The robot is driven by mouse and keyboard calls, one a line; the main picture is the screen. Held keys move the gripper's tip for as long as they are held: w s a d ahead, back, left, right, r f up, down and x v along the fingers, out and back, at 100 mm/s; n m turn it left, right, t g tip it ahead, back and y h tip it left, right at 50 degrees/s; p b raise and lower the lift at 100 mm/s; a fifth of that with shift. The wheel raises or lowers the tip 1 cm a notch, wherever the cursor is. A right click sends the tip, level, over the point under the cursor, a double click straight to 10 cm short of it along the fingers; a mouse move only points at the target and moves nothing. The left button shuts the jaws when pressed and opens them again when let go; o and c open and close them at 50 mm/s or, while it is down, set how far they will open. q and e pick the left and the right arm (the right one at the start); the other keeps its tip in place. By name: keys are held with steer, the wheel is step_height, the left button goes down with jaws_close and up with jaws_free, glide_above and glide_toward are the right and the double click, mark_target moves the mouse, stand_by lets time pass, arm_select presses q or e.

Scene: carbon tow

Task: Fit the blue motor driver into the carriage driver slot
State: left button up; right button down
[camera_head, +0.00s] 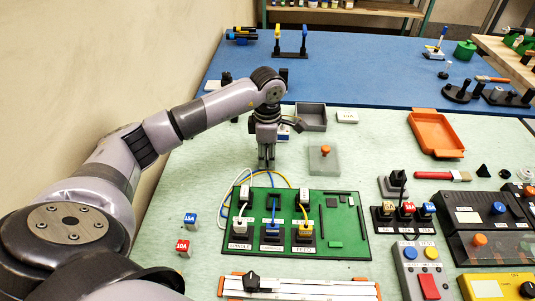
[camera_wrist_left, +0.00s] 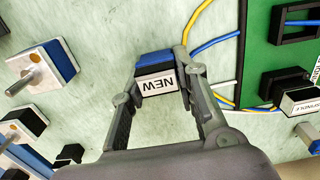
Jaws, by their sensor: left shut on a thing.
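My left gripper (camera_head: 266,164) points down just behind the far edge of the green board (camera_head: 345,195). In the left wrist view, its fingers (camera_wrist_left: 160,75) are shut on a blue block (camera_wrist_left: 154,60) with a white label reading NEW. The block is apart from the board in that view; in the head view it is too small to make out. The board has three black sockets in a front row, with white, blue and yellow (camera_head: 306,229) plugs. The left one is labelled SPINDLE (camera_head: 239,246); the middle label is too small to read. My right gripper is out of view.
White, blue and yellow cables loop past the board's left and far edges. A grey box with an orange knob (camera_head: 325,151) and a grey open tray (camera_head: 312,116) lie behind. Small blue (camera_head: 190,219) and red (camera_head: 182,246) blocks lie left. A white rail (camera_head: 310,287) lies in front.

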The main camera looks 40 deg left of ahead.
arm_select(q)
steer(key=shift+f, duration=0.2)
steer(key=o, duration=1)
steer(key=shift+o, duration=0.2)
steer(key=shift+r, duration=0.1)
step_height(320, 180, up, 17)
steer(key=shift+w+d+r, duration=0.15)
steer(key=shift+d+r, duration=0.05)
steer(key=shift+f, duration=0.1)
